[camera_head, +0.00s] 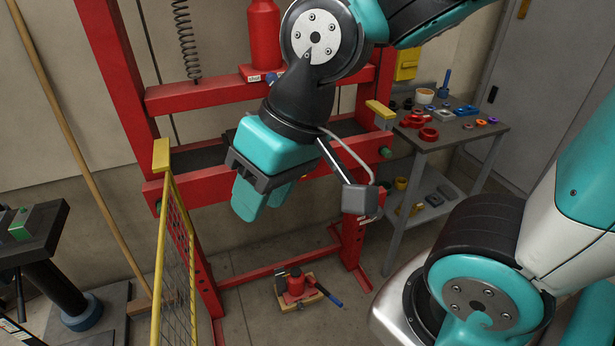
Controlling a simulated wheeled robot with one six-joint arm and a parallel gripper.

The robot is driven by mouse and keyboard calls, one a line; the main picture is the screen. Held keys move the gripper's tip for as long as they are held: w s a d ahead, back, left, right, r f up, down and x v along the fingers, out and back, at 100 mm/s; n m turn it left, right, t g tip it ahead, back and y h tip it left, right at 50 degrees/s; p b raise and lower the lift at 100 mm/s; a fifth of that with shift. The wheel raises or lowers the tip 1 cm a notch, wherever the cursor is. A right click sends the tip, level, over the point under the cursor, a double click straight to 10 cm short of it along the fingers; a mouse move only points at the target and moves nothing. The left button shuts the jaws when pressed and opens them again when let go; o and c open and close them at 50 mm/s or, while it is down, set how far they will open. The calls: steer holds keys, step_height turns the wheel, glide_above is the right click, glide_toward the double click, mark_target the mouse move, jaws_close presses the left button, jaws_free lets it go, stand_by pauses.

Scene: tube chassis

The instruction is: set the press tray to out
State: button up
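The red press frame (165,98) stands upright ahead, with two red crossbars. A dark grey flat surface (198,158) shows behind the lower crossbar (196,188); I cannot tell whether this is the press tray or how far out it is. My gripper (264,200), teal with a dark body, hangs in front of the lower crossbar and hides its middle. Its fingers point down; I see nothing held, and the gap between the fingertips is not clear. I cannot tell whether it touches the press.
A yellow-framed mesh guard (163,250) juts forward at the press's left. A red jack (296,285) sits on the floor below. A grey workbench (452,137) with small parts stands right. A dark stand (40,240) and a wooden pole (75,130) are left.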

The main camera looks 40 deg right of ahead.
steer(key=w+d+f+m+t+h+b, duration=0.1)
steer(key=w+d+f+m+t+b, duration=0.3)
steer(key=f+b, duration=0.3)
steer(key=w+d+f+m+t+h+b, duration=0.2)
steer(key=w+d+f+m+b, duration=0.25)
steer(key=f+m+b, duration=0.2)
steer(key=w+d+f+m+t+h+b, duration=0.1)
steer(key=w+d+f+m+t+b, duration=0.25)
steer(key=w+f+m+b, duration=0.35)
steer(key=d+f+m+t+h+b, duration=0.4)
steer(key=d+m+b, duration=0.4)
steer(key=b, duration=0.4)
steer(key=shift+n+g+h, duration=0.3)
steer(key=shift+n+g, duration=0.05)
steer(key=shift+n, duration=0.2)
steer(key=p+x, duration=1.1)
steer(key=p, duration=0.1)
steer(key=d+r+p+x, duration=0.1)
steer(key=p+x, duration=0.5)
steer(key=p, duration=0.1)
steer(key=shift+w+d+f, duration=0.1)
steer(key=shift+w, duration=0.2)
jaws_close()
